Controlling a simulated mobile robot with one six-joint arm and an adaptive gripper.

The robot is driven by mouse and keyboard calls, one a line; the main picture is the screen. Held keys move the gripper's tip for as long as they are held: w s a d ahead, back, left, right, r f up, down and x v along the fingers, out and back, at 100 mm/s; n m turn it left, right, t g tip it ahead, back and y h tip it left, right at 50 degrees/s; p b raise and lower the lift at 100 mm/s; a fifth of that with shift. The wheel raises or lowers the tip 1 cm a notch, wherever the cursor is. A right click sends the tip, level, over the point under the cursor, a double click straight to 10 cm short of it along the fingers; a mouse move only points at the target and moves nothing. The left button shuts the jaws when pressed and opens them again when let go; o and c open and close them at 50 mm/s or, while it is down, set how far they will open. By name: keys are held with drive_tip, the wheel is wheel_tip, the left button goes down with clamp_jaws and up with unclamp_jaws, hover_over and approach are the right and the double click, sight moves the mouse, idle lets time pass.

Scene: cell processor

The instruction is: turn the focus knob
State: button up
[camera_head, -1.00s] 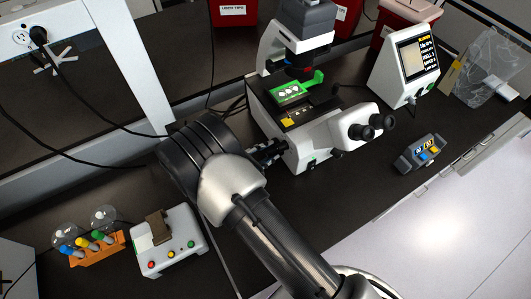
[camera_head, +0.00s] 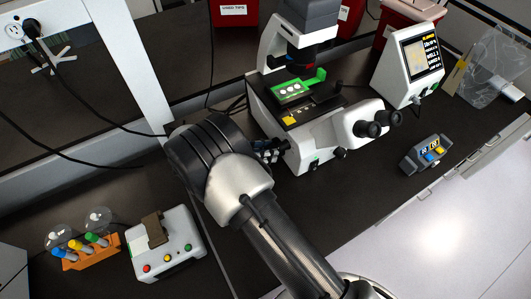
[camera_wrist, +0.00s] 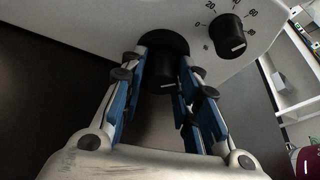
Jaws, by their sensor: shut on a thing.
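The white microscope (camera_head: 318,153) stands on the dark bench with its eyepieces toward the right. The black focus knob (camera_wrist: 163,72) sticks out of its white side wall, with a wide dark collar behind a narrower front part. My gripper (camera_wrist: 163,85) is shut on this knob, one blue-and-black finger on each side. In the head view my gripper (camera_head: 270,150) is at the microscope's left side, and the knob is hidden there by my fingers and wrist. A pale mark shows on the knob's lower front edge.
A second black knob (camera_wrist: 228,38) with a numbered scale sits close to the right finger. A white box with colored buttons (camera_head: 166,245) and an orange tube rack (camera_head: 92,252) stand at left. A screen device (camera_head: 408,68) is behind right.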

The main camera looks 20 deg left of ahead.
drive_tip(key=n+h+b, duration=0.1)
drive_tip(key=n+g+h+b, duration=0.1)
drive_tip(key=n, duration=0.1)
drive_tip(key=n+b, duration=0.1)
drive_tip(key=b, duration=0.1)
drive_tip(key=shift+w+f+h, duration=0.2)
drive_tip(key=shift+f+h, duration=0.05)
drive_tip(key=shift+h, duration=0.15)
drive_tip(key=shift+n+g+h+b, duration=0.4)
drive_tip(key=shift+n+h+b, duration=0.5)
drive_tip(key=shift+n+b, duration=0.85)
drive_tip(key=shift+r+n, duration=0.1)
drive_tip(key=shift+n, duration=0.25)
drive_tip(key=o, duration=1.1)
drive_tip(key=shift+w, duration=0.1)
drive_tip(key=shift+c, duration=0.2)
